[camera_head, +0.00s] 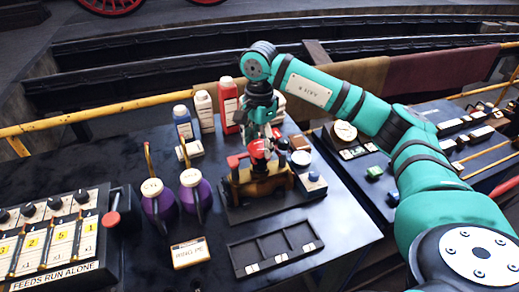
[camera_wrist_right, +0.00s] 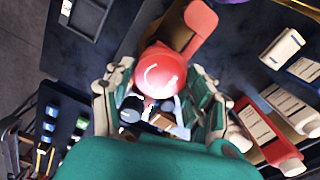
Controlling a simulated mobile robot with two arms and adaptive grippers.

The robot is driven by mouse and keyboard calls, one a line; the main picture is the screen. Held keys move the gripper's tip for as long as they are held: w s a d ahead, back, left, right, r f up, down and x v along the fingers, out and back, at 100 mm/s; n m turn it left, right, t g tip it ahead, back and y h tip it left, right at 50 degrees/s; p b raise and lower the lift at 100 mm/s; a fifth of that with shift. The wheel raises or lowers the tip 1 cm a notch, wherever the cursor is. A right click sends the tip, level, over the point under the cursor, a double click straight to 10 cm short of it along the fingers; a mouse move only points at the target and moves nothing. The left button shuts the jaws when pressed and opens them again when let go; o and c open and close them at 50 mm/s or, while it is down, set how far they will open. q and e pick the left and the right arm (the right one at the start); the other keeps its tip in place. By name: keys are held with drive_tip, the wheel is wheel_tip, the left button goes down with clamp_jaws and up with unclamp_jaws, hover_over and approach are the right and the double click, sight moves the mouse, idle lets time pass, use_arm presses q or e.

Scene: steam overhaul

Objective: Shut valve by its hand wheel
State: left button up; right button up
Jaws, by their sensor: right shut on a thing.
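The valve (camera_head: 262,186) has a brown-brass body and stands on a dark base on the table, in the middle of the head view. Its red round hand wheel (camera_head: 260,149) is on top. In the right wrist view the hand wheel (camera_wrist_right: 161,72) is a red dome with a white curved mark. My right gripper (camera_head: 263,128) comes down on it from above. Its fingers lie on either side of the wheel in the wrist view (camera_wrist_right: 160,98), shut on it. The wheel's lower side is partly hidden. My left gripper is out of view.
Two purple oil cans (camera_head: 158,205) stand left of the valve, with a labelled plate (camera_head: 189,252) in front. Bottles, including a red one (camera_head: 228,105), stand behind. An empty dark tray (camera_head: 275,248) lies in front. A lever panel (camera_head: 60,238) is at left.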

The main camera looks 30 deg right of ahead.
sight(259, 146)
drive_tip(key=shift+m, duration=1.3)
drive_tip(key=shift+c, duration=1.3)
drive_tip(key=o, duration=1.6)
drive_tip(key=shift+c, duration=1.2)
drive_tip(key=shift+r+p, duration=2.1)
drive_tip(key=shift+r, duration=0.95)
drive_tip(key=shift+f, duration=0.1)
